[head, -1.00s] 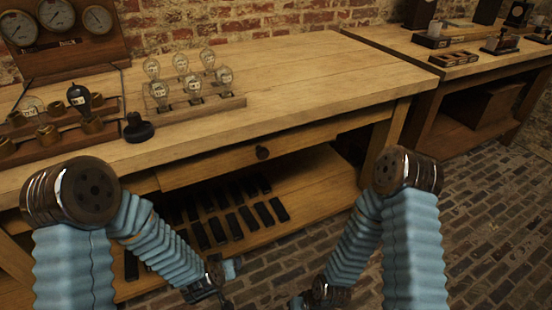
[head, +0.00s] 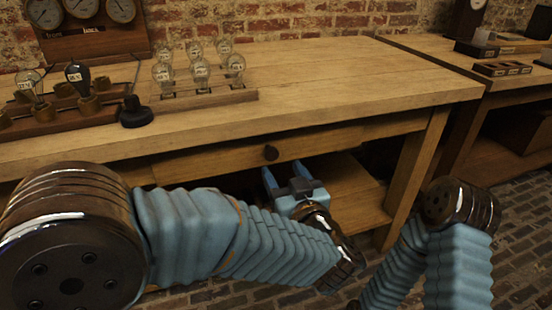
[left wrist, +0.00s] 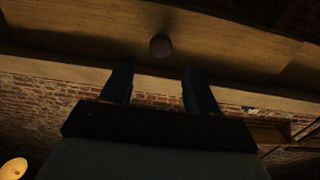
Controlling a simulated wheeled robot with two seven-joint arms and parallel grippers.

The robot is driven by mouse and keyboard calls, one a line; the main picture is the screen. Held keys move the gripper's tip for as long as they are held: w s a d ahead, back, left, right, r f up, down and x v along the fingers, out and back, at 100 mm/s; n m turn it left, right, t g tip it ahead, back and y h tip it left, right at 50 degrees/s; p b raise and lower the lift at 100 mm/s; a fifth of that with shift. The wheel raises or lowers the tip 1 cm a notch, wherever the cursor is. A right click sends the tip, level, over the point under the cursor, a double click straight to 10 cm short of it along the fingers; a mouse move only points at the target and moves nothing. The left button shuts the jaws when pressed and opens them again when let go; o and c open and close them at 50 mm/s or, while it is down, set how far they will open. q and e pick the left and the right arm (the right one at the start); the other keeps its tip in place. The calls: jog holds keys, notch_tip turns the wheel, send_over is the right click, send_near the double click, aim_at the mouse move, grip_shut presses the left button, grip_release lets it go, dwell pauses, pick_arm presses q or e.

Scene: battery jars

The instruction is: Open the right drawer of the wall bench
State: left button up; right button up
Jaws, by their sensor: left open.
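The drawer (head: 222,161) under the wall bench (head: 333,81) is shut, its wooden front flush with the bench frame. Its dark round knob (head: 270,153) sits mid-front; the knob (left wrist: 160,45) also shows in the left wrist view, ahead of and between the finger lines. My left gripper (head: 283,172) is open, its two blue fingers pointing up toward the drawer, just below and right of the knob in the head view. It looks apart from the knob. My right arm (head: 440,245) is at the lower right; its gripper is not visible.
A rack of glass bulbs (head: 200,92) and a dark round stand (head: 134,113) are on the bench top. A lower shelf (head: 350,193) lies below the drawer. A second bench (head: 500,75) stands at the right. Brick floor is free at the right.

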aim_at(272, 155)
pick_arm(q)
jog(key=x, duration=0.6)
grip_shut()
